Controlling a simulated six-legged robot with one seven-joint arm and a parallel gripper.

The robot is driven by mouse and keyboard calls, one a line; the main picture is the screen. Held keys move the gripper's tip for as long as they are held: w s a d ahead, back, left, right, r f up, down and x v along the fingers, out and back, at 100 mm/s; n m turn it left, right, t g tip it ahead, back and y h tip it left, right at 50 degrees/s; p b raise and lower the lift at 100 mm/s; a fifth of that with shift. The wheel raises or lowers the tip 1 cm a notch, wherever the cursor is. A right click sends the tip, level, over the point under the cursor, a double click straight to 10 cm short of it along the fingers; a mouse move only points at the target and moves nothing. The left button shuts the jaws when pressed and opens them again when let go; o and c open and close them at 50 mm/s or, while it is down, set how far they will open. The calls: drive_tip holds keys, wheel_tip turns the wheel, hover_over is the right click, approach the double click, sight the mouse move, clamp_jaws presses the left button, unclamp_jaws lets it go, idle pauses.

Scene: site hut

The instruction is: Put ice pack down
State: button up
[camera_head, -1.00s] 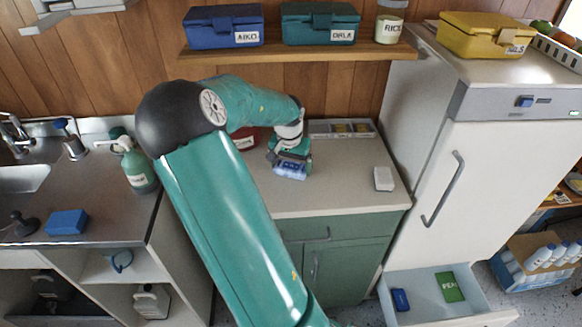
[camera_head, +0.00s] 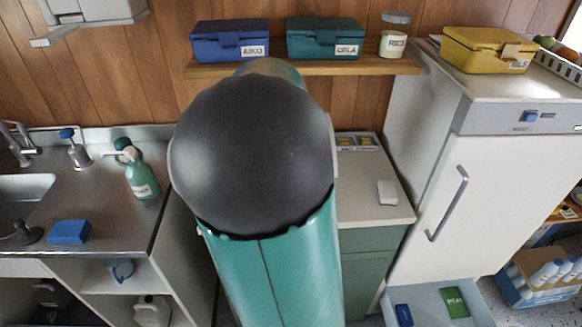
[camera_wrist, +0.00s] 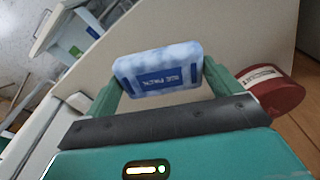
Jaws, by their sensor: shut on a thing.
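In the wrist view the ice pack (camera_wrist: 158,55), pale blue and bumpy with a dark blue label, sits between the two fingertips of my gripper (camera_wrist: 160,79). My gripper is shut on it at its two ends. Behind it is the pale countertop (camera_wrist: 235,35); I cannot tell whether the pack touches it. In the head view my arm hides the gripper, the pack and the left part of the counter (camera_head: 365,200).
A round red tin (camera_wrist: 272,88) stands close right of my gripper in the wrist view. A small white box (camera_head: 387,192) lies on the counter's right part. The drawer (camera_head: 375,310) under the fridge (camera_head: 425,190) is open. A shelf (camera_head: 300,69) with boxes hangs above.

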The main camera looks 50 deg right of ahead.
drive_tip(key=shift+s+a+r, duration=0.3)
drive_tip(key=shift+a+r, duration=0.05)
drive_tip(key=shift+a, duration=0.35)
drive_tip(key=shift+s+a+r, duration=0.35)
drive_tip(key=shift+a, duration=0.4)
drive_tip(key=shift+s+a+r, duration=0.3)
drive_tip(key=shift+a+r, duration=0.05)
drive_tip(key=shift+a, duration=0.35)
drive_tip(key=shift+s, duration=0.1)
